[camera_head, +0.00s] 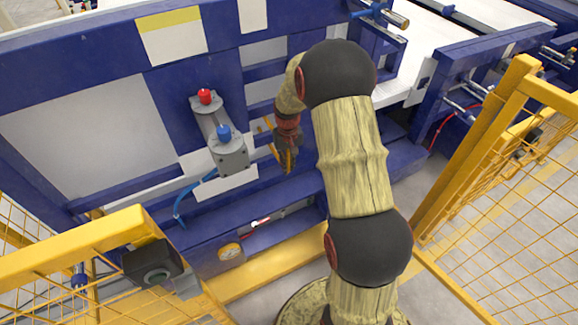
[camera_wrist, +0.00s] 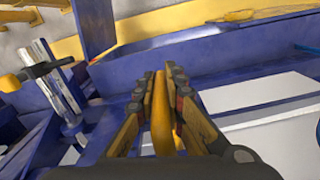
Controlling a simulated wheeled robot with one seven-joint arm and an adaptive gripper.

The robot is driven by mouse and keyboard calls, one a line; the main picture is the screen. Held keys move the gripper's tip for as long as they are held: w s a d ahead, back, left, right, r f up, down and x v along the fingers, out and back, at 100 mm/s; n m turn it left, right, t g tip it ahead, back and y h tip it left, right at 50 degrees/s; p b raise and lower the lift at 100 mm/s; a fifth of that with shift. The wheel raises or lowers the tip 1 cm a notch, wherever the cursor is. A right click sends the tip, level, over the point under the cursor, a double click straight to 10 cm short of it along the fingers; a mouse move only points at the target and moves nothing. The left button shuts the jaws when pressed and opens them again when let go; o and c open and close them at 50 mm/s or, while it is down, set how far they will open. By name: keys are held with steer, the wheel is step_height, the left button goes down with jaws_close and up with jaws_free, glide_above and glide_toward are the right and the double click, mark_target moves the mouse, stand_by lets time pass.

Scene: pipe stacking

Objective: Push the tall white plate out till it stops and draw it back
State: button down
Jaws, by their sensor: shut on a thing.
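Several white plates show in the blue frame in the head view: a large one (camera_head: 95,130) at left, one with a yellow top band (camera_head: 172,42), and a narrow upright one (camera_head: 252,14) at the top. I cannot tell which is the tall plate. My gripper (camera_head: 289,160) is low in front of the frame, right of the grey cylinder. In the wrist view my gripper (camera_wrist: 164,85) is shut on a yellow bar (camera_wrist: 161,115), which runs between its fingers. The bar's link to a plate is hidden.
The grey cylinder (camera_head: 230,155) has a red knob (camera_head: 205,97) and a blue knob (camera_head: 223,132), close left of my gripper. Yellow mesh fences (camera_head: 80,235) stand at the lower left and right (camera_head: 510,150). A blue beam (camera_head: 270,205) runs below my gripper.

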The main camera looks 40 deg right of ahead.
mark_target(277, 155)
steer(key=w, duration=0.3)
steer(key=w+p, duration=0.1)
steer(key=w, duration=0.2)
steer(key=w+d+p, duration=0.1)
steer(key=w, duration=0.2)
steer(key=shift+r, duration=0.1)
steer(key=c, duration=1.9)
jaws_free()
steer(key=shift+o, duration=0.3)
steer(key=shift+s, duration=0.1)
step_height(277, 155, up, 12)
steer(key=shift+f, duration=0.1)
steer(key=shift+c, duration=0.3)
